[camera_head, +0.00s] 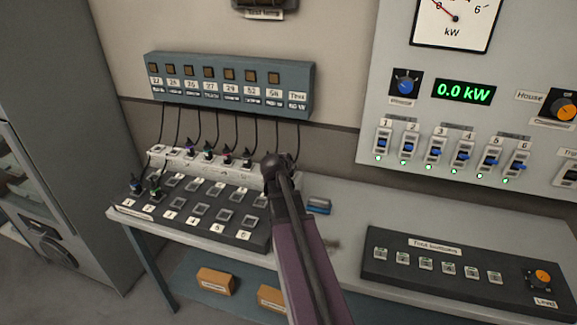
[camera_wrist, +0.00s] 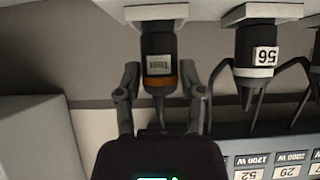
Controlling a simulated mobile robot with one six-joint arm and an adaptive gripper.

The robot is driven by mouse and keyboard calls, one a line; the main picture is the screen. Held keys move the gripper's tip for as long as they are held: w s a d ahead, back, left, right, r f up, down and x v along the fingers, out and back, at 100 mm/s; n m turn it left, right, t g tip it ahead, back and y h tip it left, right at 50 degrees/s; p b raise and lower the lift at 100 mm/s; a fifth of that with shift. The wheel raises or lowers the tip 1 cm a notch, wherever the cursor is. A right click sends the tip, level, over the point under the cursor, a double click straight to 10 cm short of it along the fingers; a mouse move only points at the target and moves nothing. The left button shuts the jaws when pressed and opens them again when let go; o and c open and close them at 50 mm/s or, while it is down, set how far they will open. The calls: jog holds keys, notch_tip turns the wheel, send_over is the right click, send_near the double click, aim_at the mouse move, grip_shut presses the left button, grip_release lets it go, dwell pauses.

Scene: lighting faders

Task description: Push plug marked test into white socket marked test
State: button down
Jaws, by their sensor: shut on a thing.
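My gripper (camera_wrist: 162,92) is shut on a dark plug (camera_wrist: 157,46) with an orange collar and a small pale label, too blurred to read surely. In the wrist view, which is upside down, the plug points at a white socket (camera_wrist: 155,12) and its front end meets or nearly meets it. I cannot tell how deep it sits. A cable runs back from the plug between the fingers. In the head view my gripper (camera_head: 279,163) is at the right end of the white socket row (camera_head: 178,157); my arm hides the plug and its socket there.
A plug marked 56 (camera_wrist: 255,45) stands in the neighbouring socket, close beside my finger. Cables hang from the blue-grey labelled box (camera_head: 230,108) on the wall. A dark socket block (camera_head: 185,229) lies in front of the white row. A blue object (camera_head: 319,206) lies on the bench (camera_head: 345,215).

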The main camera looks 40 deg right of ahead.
jog(key=shift+s+f+b, duration=0.1)
jog(key=shift+f+b, duration=0.25)
jog(key=shift+b, duration=0.05)
dwell(1.2)
jog(key=shift+c, duration=0.7)
grip_release()
jog(key=shift+r, duration=0.2)
notch_tip(320, 180, up, 9)
jog(key=p, duration=0.9)
jog(key=w+a, duration=0.4)
jog(key=a, duration=0.7)
jog(key=shift+w+f, duration=0.2)
jog(key=shift+f, duration=0.1)
jog(key=s+a+f+n+g+y, duration=0.2)
jog(key=s+a+n+y, duration=0.1)
jog(key=s+a, duration=0.3)
jog(key=s+a+f+n+g+y, duration=0.2)
jog(key=s+a, duration=0.4)
jog(key=a, duration=0.5)
jog(key=s+a+f+n+g+y, duration=0.2)
jog(key=s+a+f+n+y, duration=0.2)
jog(key=a, duration=0.4)
jog(key=shift+s+a+n+g, duration=0.3)
jog(key=shift+s+n, duration=0.6)
jog(key=shift+s, duration=0.2)
